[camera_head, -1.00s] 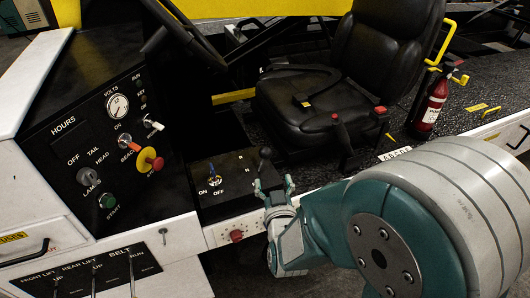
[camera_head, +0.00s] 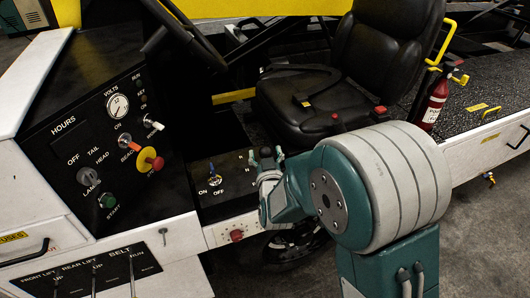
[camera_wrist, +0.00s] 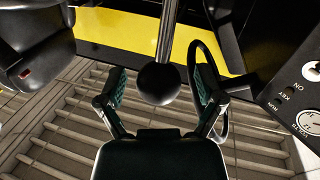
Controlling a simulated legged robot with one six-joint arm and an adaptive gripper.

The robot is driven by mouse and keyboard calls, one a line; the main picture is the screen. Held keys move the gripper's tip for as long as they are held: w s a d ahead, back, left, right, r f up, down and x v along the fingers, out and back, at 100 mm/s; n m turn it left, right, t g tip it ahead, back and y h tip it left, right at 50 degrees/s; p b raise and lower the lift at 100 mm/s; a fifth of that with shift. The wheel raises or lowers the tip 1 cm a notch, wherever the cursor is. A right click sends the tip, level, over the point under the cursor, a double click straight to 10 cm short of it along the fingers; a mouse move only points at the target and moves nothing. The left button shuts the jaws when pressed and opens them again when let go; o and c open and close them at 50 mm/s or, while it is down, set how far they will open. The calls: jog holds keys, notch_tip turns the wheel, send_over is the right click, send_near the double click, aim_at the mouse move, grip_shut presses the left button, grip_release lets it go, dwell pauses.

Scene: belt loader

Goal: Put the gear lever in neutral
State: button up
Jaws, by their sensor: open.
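The gear lever's round black knob (camera_head: 266,152) stands over the dark side console, beside the small gear letters, of which an N (camera_head: 252,155) shows. In the wrist view the knob (camera_wrist: 159,84) is a black ball, with its grey shaft (camera_wrist: 167,30) running up to the top edge. My gripper (camera_head: 267,158) is at the lever; in the wrist view its two green-padded fingers (camera_wrist: 160,90) are open on either side of the knob, with a gap on each side. The base of the lever is hidden behind my gripper, and I cannot tell which gear it is in.
The dash panel (camera_head: 105,150) stands left, and a fire extinguisher (camera_head: 434,100) right.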

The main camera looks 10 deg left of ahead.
grip_shut()
jog(key=shift+w+a+r+g, duration=0.3)
jog(key=shift+w+g, duration=0.2)
jog(key=shift+w, duration=0.05)
jog(key=shift+w+a+r+n+g+h, duration=0.2)
jog(key=shift+w+a+g, duration=0.2)
jog(key=shift+w, duration=0.2)
jog(key=shift+w+a+r+n+g+h, duration=0.1)
jog(key=shift+w+a+r+g+h, duration=0.1)
jog(key=shift+w+a+g, duration=0.3)
jog(key=shift+w+a, duration=0.35)
jog(key=shift+w, duration=0.25)
jog(key=shift+w+a, duration=0.35)
jog(key=shift+w, duration=0.2)
grip_release()
